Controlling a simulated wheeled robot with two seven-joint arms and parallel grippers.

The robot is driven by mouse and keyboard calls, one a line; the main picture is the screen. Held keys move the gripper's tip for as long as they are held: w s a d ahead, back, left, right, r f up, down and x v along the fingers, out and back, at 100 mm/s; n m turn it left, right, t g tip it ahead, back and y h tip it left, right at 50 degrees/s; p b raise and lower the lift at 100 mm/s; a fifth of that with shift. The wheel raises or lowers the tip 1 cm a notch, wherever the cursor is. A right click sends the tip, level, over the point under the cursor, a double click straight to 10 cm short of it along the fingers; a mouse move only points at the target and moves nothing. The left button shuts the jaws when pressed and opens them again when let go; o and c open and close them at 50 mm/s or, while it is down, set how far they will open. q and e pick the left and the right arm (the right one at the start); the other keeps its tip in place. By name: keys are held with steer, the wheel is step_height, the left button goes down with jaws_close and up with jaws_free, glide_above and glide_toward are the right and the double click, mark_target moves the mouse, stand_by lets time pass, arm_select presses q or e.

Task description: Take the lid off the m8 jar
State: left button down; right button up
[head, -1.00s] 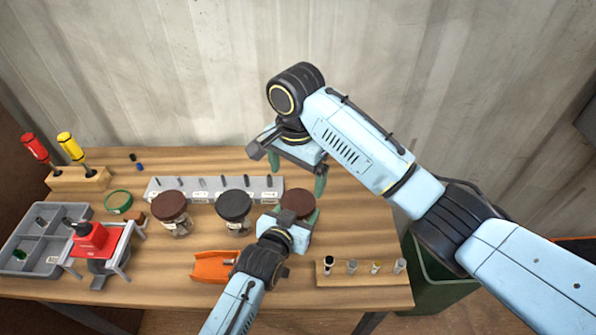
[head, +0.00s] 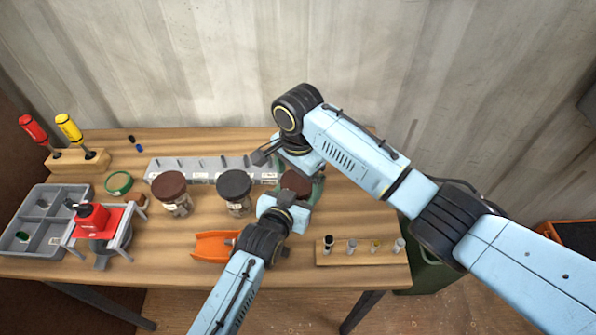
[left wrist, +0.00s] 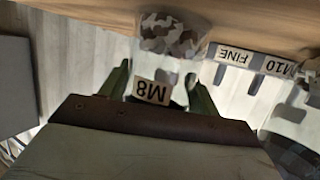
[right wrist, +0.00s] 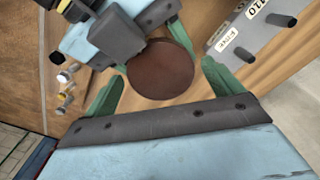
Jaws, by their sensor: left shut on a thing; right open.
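The M8 jar shows its label in the left wrist view (left wrist: 152,92); it is clear, with mottled contents. Its round brown lid (right wrist: 160,72) is on it and also shows in the head view (head: 294,183), partly covered by my right gripper. My left gripper (left wrist: 160,85) is shut on the jar's body from the near side. My right gripper (right wrist: 160,80) is open above the jar, one green finger on each side of the lid, with gaps visible between fingers and lid.
A black-lidded jar (head: 235,186) and another brown-lidded jar (head: 169,186) stand to the left. A grey labelled rack (head: 210,166) is behind them. An orange tray (head: 213,246) and a wooden block with small fasteners (head: 362,256) are in front.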

steer(key=c, duration=1)
steer(key=n, duration=0.7)
steer(key=shift+n, duration=0.4)
steer(key=n, duration=0.5)
steer(key=shift+n, duration=0.3)
steer(key=o, duration=1)
steer(key=shift+o, duration=0.3)
steer(key=shift+s+a, duration=0.1)
steer(key=shift+a, duration=0.1)
